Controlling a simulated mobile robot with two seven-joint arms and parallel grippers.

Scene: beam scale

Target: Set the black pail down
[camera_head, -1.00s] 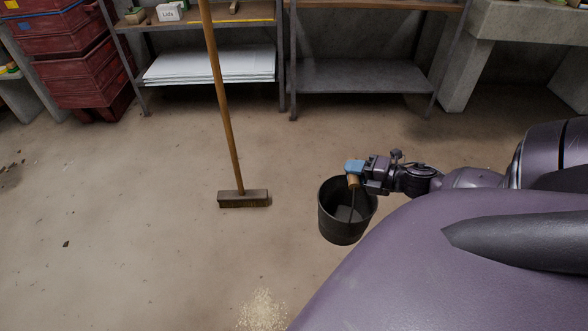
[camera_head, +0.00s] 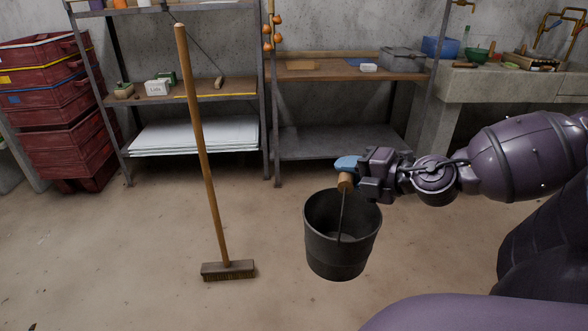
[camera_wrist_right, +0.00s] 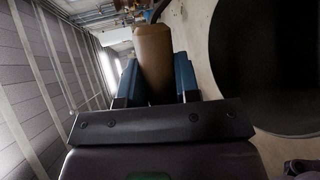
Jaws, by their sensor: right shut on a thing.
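The black pail (camera_head: 342,252) hangs upright by its handle in the head view, right of the middle. My right gripper (camera_head: 346,174) is shut on the pail's wooden handle grip. In the right wrist view the wooden grip (camera_wrist_right: 154,55) sits between the blue fingers, and the dark pail (camera_wrist_right: 270,65) fills the right side. The pail looks empty inside. I cannot tell for sure whether its base touches the floor. My left gripper is not in view.
A broom (camera_head: 208,165) stands upright on the floor left of the pail. Metal shelves (camera_head: 345,142) line the back wall, with stacked red crates (camera_head: 65,130) at the left and a concrete bench (camera_head: 470,85) at the right. Floor between broom and pail is clear.

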